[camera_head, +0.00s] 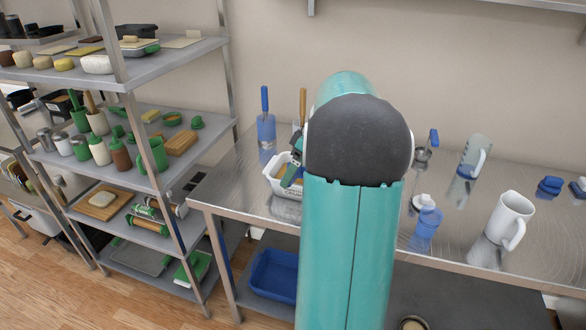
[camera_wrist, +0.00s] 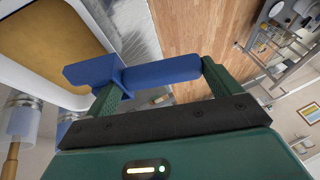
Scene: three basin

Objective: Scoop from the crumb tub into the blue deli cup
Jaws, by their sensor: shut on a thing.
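The white crumb tub (camera_head: 284,189), with brown crumbs inside, stands on the metal table left of my arm. It also fills the upper left of the wrist view (camera_wrist: 88,98). My gripper (camera_wrist: 160,82) is shut on a blue handle (camera_wrist: 165,71), seemingly the scoop's, beside the tub. The scoop's bowl cannot be made out. In the head view my gripper (camera_head: 293,172) is at the tub, partly hidden by my arm. A translucent blue cup (camera_head: 427,224), likely the deli cup, stands on the table right of my arm.
Blue holders with upright utensils (camera_head: 266,132) stand behind the tub. A white pitcher (camera_head: 507,217), a clear jug (camera_head: 474,157) and a small metal utensil with a blue handle (camera_head: 425,150) are to the right. A loaded shelf rack (camera_head: 190,55) stands left of the table.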

